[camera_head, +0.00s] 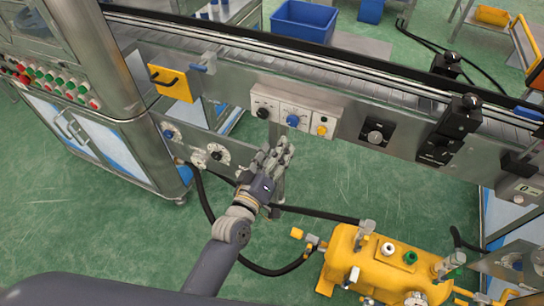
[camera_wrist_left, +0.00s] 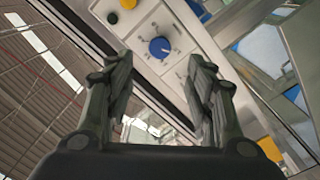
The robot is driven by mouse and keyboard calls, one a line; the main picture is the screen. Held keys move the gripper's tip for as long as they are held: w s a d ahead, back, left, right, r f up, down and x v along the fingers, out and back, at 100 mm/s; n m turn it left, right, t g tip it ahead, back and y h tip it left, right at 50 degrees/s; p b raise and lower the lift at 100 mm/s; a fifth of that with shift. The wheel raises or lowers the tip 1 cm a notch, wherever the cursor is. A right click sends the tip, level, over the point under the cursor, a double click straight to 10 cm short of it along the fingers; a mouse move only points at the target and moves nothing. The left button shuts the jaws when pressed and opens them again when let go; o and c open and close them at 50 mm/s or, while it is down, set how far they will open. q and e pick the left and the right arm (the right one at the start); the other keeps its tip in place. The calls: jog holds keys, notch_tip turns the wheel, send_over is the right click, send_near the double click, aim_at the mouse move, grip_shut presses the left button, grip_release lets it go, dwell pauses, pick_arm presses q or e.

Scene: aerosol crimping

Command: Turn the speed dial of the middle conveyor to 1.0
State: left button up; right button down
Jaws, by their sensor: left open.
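A blue dial (camera_head: 292,119) with a scale around it sits on a white plate in the middle of the conveyor's (camera_head: 225,85) front control panel. In the left wrist view the blue dial (camera_wrist_left: 159,46) lies just beyond the gap between my fingertips; its setting is too small to read. My left gripper (camera_head: 277,150) is open and empty, below the panel, fingers pointing up toward the blue dial. Its two spread fingers also show in the wrist view (camera_wrist_left: 161,65), apart from the dial. My right gripper is not in view.
A black knob (camera_head: 263,112) and a yellow button (camera_head: 321,129) flank the blue dial closely. A black knob on a black plate (camera_head: 375,136) is farther right. A yellow tank (camera_head: 385,265) and black hose lie below on the green floor. A steel cabinet (camera_head: 100,150) stands left.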

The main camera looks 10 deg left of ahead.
pick_arm(q)
jog(key=shift+v, duration=1.05)
